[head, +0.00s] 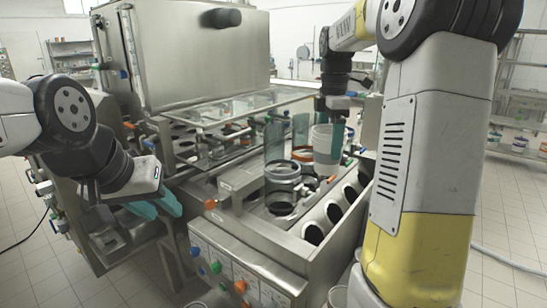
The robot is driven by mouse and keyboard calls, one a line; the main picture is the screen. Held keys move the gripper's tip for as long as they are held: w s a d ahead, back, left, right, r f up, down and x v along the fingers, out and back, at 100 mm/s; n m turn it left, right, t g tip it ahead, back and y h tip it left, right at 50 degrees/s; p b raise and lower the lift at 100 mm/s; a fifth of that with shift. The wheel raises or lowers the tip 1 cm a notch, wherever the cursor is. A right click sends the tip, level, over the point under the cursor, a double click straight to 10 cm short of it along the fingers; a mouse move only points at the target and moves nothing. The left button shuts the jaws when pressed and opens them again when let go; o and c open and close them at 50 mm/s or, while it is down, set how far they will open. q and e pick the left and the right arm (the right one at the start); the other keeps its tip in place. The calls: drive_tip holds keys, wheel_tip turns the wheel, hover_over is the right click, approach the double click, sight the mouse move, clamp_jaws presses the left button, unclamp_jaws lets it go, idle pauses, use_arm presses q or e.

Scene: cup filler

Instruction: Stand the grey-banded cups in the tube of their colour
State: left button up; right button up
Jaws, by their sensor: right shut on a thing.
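My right gripper (338,128) is shut on a whitish cup (322,143), with a teal finger against the cup's right side. It holds the cup upright over the right part of the machine; any grey band on it is not clear. Clear tubes (274,142) stand left of the cup, one nearer and one (300,130) further back. A grey ring (282,169) surrounds the base of the nearer tube, and an orange-edged ring (302,155) lies by the further one. My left gripper (156,208) is open and empty, left of the machine's front, its teal fingers apart.
The steel filling machine (200,50) fills the middle, with a glass shelf (235,107) above its deck. A row of round dark openings (333,213) runs along its right side. Coloured knobs (216,268) project at the front. White cups (338,297) show at the bottom edge.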

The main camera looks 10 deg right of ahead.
drive_tip(key=shift+w+a+f, duration=0.8)
drive_tip(key=shift+w+a, duration=0.6)
drive_tip(key=shift+a, duration=0.45)
drive_tip(key=shift+w+a+f, duration=0.8)
drive_tip(key=shift+w+a, duration=0.55)
drive_tip(key=shift+a, duration=0.55)
drive_tip(key=shift+w+a+f, duration=0.8)
drive_tip(key=shift+w+a, duration=0.6)
drive_tip(key=shift+a, duration=0.45)
drive_tip(key=shift+f, duration=0.1)
drive_tip(key=o, duration=1.2)
wheel_tip(320, 180, up, 12)
drive_tip(key=s+d+r+m+t+y, duration=0.1)
drive_tip(key=s+d+r+m+t, duration=0.1)
drive_tip(key=s+m, duration=0.45)
drive_tip(key=s+f+m+t, duration=0.1)
drive_tip(key=s+f+m, duration=0.2)
drive_tip(key=s, duration=0.4)
drive_tip(key=s+f+m+t, duration=0.1)
drive_tip(key=s+f+m, duration=0.3)
drive_tip(key=s, duration=0.4)
drive_tip(key=s+f+m+t+y, duration=0.1)
drive_tip(key=s+f+m, duration=0.3)
drive_tip(key=s, duration=0.4)
drive_tip(key=shift+s+a+f+t, duration=0.2)
drive_tip(key=shift+s+a+t, duration=0.05)
drive_tip(key=shift+t, duration=0.35)
